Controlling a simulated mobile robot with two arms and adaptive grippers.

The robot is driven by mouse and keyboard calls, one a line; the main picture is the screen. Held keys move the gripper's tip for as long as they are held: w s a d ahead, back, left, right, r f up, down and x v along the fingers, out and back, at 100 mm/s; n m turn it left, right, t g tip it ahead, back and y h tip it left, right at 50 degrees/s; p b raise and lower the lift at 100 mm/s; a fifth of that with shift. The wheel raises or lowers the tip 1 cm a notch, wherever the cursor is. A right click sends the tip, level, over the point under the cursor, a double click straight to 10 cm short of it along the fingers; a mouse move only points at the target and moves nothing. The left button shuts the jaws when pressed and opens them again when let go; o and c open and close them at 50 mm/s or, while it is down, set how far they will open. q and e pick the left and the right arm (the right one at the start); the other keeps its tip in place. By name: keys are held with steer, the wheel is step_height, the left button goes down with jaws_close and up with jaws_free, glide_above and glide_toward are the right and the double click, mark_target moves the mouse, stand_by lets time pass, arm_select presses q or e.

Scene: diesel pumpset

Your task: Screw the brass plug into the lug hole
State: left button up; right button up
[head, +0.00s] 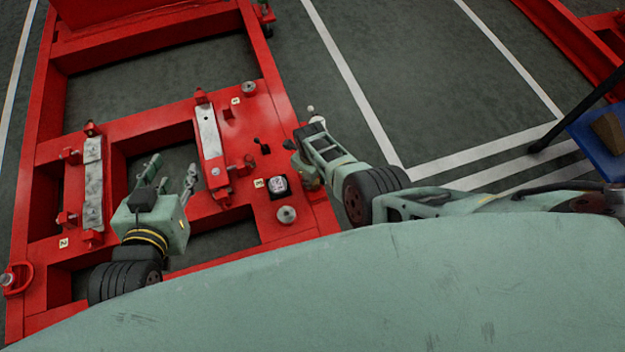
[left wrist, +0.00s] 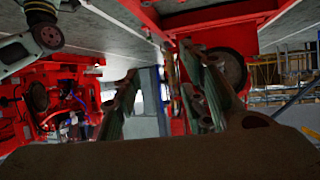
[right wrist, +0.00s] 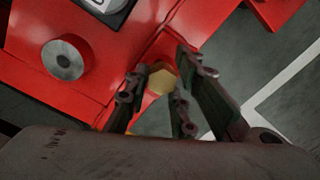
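The brass plug (right wrist: 161,80) shows its hexagonal head in the right wrist view, beside the edge of the red frame. My right gripper (right wrist: 160,75) has its fingertips on both sides of the plug, very close to it; whether they press on it cannot be told. In the head view my right gripper (head: 307,157) is at the right edge of the red frame, and the plug is not clear there. The lug hole cannot be made out. My left gripper (head: 170,172) is open and empty above the frame's left part; its spread fingers also show in the left wrist view (left wrist: 162,75).
The red frame (head: 130,130) carries pale metal bars (head: 210,132) and several upright red posts. A round metal boss (right wrist: 63,59) and a dark square fitting with a white top (head: 279,185) sit near my right gripper. A blue bin (head: 597,150) stands at far right.

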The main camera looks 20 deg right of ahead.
steer(key=shift+o, duration=1.1)
steer(key=shift+s+f, duration=0.1)
steer(key=shift+s, duration=0.05)
steer(key=shift+s+n, duration=0.1)
steer(key=shift+n, duration=0.4)
steer(key=n, duration=0.2)
steer(key=n+p, duration=0.1)
steer(key=n, duration=0.2)
steer(key=shift+s+d, duration=0.1)
steer(key=shift+s, duration=0.1)
arm_select(q)
steer(key=s+a+f+g+y, duration=0.1)
steer(key=s+a+f+g, duration=0.1)
steer(key=s+f, duration=0.3)
steer(key=shift+g, duration=0.8)
arm_select(e)
steer(key=n, duration=0.6)
steer(key=shift+s, duration=0.1)
steer(key=shift+d, duration=0.1)
